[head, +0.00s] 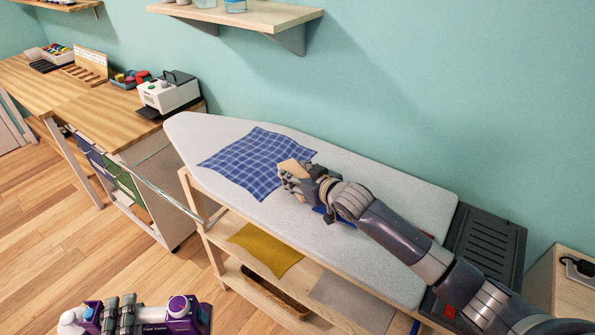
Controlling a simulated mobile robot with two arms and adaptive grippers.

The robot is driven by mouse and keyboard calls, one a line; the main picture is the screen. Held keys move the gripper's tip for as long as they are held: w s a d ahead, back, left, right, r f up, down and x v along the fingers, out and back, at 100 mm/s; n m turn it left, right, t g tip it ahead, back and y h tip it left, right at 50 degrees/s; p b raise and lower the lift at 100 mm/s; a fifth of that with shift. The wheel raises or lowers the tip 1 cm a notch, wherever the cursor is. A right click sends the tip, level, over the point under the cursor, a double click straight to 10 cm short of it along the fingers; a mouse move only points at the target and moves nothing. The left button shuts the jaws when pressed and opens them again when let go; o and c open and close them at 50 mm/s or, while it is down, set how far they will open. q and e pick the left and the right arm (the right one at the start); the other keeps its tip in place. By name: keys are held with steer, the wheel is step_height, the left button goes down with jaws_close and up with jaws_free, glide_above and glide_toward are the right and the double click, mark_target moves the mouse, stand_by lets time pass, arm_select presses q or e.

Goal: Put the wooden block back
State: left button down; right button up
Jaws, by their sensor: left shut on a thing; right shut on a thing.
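The light wooden block (293,167) is held in my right gripper (288,180), over the right edge of a blue checked cloth (245,160) on the ironing board (395,195). The gripper is shut on the block and covers part of it. I cannot tell whether the block touches the cloth. My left gripper (120,314) is at the bottom left, shut on a purple and white object (155,326) with printed lettering; the bottom of the picture cuts it off.
Shelves below the board hold a yellow cloth (265,250) and a wooden tray (275,292). A dark slotted stand (490,242) is at the board's right end. A wooden desk (85,105) with a white machine (168,93) stands left. A wall shelf (250,18) hangs above.

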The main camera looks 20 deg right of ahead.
steer(key=shift+f, duration=0.3)
steer(key=shift+f, duration=0.2)
steer(key=o, duration=1.3)
steer(key=shift+r, duration=0.55)
steer(key=v, duration=1.2)
steer(key=shift+b, duration=0.35)
